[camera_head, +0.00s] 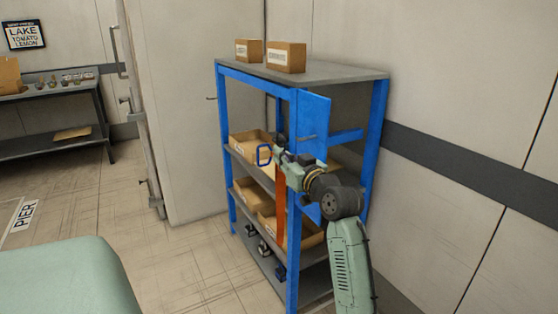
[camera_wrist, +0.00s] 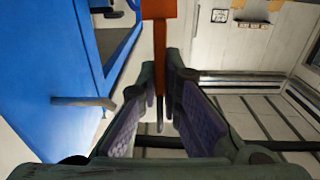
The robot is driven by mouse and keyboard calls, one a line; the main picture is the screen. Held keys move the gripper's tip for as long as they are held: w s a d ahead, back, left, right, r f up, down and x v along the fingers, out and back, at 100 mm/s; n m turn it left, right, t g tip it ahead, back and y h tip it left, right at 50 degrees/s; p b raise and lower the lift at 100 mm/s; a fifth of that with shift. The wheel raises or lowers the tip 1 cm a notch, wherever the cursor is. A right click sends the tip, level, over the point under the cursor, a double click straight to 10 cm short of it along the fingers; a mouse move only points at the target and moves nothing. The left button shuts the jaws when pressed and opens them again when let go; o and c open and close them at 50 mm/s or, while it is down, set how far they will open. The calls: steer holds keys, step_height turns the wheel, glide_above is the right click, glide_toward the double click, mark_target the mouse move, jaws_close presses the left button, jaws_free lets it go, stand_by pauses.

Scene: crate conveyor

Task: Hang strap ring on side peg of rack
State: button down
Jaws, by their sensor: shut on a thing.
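The blue rack (camera_head: 290,190) stands in the middle of the head view. A thin side peg (camera_head: 308,137) sticks out from its blue side panel; the peg also shows at the left in the wrist view (camera_wrist: 84,102). My gripper (camera_head: 280,151) is beside this panel, close to the peg, with its fingers closed around the upper end of an orange strap (camera_head: 280,210). The strap shows between the fingers in the wrist view (camera_wrist: 159,50). The exact grip is partly hidden.
Two cardboard boxes (camera_head: 286,57) stand on the rack's top. Open cartons (camera_head: 250,143) fill the shelves behind my gripper. A dark table (camera_head: 60,115) stands at the far left; the floor between is clear.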

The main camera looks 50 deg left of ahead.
steer(key=shift+w+d+f+y+b, duration=0.1)
steer(key=shift+w+f+y+b, duration=0.05)
steer(key=shift+w+b, duration=0.7)
steer(key=shift+w+d+f+y+b, duration=0.15)
steer(key=shift+w+b, duration=0.45)
steer(key=shift+w, duration=0.35)
steer(key=shift+a+r, duration=0.1)
steer(key=shift+w, duration=0.15)
steer(key=shift+w+d+b, duration=0.25)
steer(key=shift+w+b, duration=0.5)
steer(key=shift+w, duration=0.5)
stand_by(0.5)
steer(key=shift+w+d+f+b, duration=0.1)
steer(key=shift+w+f+b, duration=0.35)
steer(key=shift+w+b, duration=0.1)
steer(key=shift+w+f+b, duration=0.1)
steer(key=shift+f+b, duration=0.2)
